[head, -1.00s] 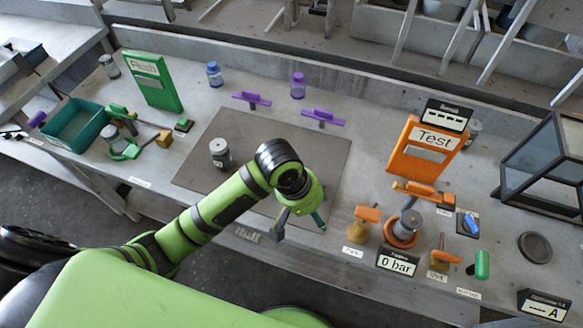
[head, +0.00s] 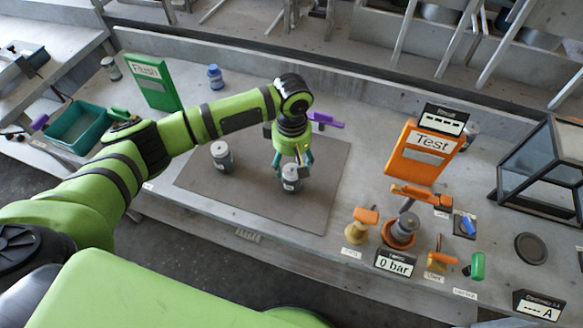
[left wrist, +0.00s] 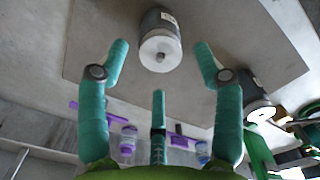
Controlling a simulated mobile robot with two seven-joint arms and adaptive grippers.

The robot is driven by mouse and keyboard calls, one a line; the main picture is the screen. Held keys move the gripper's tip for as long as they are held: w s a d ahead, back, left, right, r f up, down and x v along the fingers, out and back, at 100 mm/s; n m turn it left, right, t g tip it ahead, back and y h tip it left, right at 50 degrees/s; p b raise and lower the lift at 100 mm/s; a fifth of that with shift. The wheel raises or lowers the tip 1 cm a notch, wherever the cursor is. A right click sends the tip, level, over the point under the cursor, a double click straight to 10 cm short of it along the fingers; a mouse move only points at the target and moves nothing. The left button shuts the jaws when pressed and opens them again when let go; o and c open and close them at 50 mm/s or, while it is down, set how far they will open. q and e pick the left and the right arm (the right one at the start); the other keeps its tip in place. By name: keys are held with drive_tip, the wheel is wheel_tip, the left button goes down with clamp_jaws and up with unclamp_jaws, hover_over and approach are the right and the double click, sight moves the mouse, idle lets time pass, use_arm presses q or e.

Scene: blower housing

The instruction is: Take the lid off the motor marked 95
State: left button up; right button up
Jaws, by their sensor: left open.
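Two grey motors with pale tops stand upright on the dark mat (head: 240,205). The left motor (head: 221,157) stands apart from my gripper. The right motor (head: 291,183) stands under my left gripper (head: 292,164), whose open fingers come down close around its top. In the left wrist view, a motor (left wrist: 160,45) with a round whitish lid and small central knob lies ahead of the spread teal fingers (left wrist: 160,75), with nothing gripped. A second motor (left wrist: 257,110) shows at the right there. The numbers on the motors are too small to read. My right gripper is not in view.
An orange Test board (head: 425,150) and a fixture (head: 401,230) holding another motor stand to the right. A green board (head: 150,82) and a teal bin (head: 80,130) are at the left. Purple handled parts (head: 326,120) lie behind the mat.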

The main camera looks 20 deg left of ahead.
sight(291, 172)
use_arm(q)
drive_tip(key=shift+f, duration=1.3)
drive_tip(key=c, duration=1.1)
drive_tip(key=shift+c, duration=0.2)
drive_tip(key=shift+r, duration=0.1)
